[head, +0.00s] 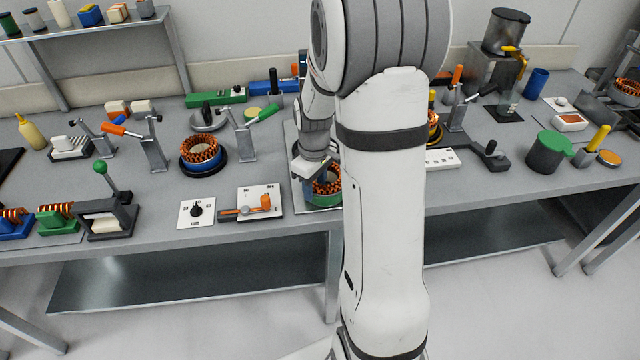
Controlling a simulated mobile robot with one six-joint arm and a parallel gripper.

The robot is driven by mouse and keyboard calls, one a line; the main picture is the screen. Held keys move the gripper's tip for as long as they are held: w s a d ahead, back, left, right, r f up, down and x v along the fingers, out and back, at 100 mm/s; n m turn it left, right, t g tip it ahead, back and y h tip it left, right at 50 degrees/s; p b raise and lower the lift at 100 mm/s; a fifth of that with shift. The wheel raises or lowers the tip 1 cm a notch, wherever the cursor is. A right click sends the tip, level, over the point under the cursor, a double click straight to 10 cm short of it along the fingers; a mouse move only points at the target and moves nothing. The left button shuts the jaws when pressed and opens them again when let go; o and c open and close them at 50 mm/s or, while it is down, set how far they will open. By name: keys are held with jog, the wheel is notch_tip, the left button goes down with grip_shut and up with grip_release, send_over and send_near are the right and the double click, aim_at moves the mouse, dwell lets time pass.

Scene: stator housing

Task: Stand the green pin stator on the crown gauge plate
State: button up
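My gripper (316,172) points down at the middle of the bench, just over a ring-shaped stator (328,187) with orange windings and green and blue on its body. My arm hides part of this stator, and I cannot tell whether the fingers grip it. It is at a grey plate (312,207), mostly hidden; I cannot tell whether it touches the plate or whether this is the crown gauge plate. Another orange-wound stator (201,150) with a blue body sits on a dark round base to the left.
An orange-handled toggle clamp (150,150) and a green-handled one (245,140) stand left of my gripper. White panels with a knob (197,211) and an orange lever (262,203) lie near the front edge. A green-lidded pot (549,152) stands at right.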

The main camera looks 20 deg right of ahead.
notch_tip(320, 180, up, 12)
jog(key=s+a+m+t, duration=0.1)
jog(key=s+a+m, duration=0.2)
jog(key=s, duration=0.5)
jog(key=s+a+r+m+t, duration=0.1)
jog(key=s+a+m, duration=0.1)
jog(key=s+a, duration=0.4)
jog(key=s, duration=0.3)
jog(key=shift+s+r+m+t, duration=0.2)
jog(key=shift+r+m+t, duration=0.05)
jog(key=shift+m+t, duration=0.15)
jog(key=shift+w+a, duration=0.15)
dwell(0.5)
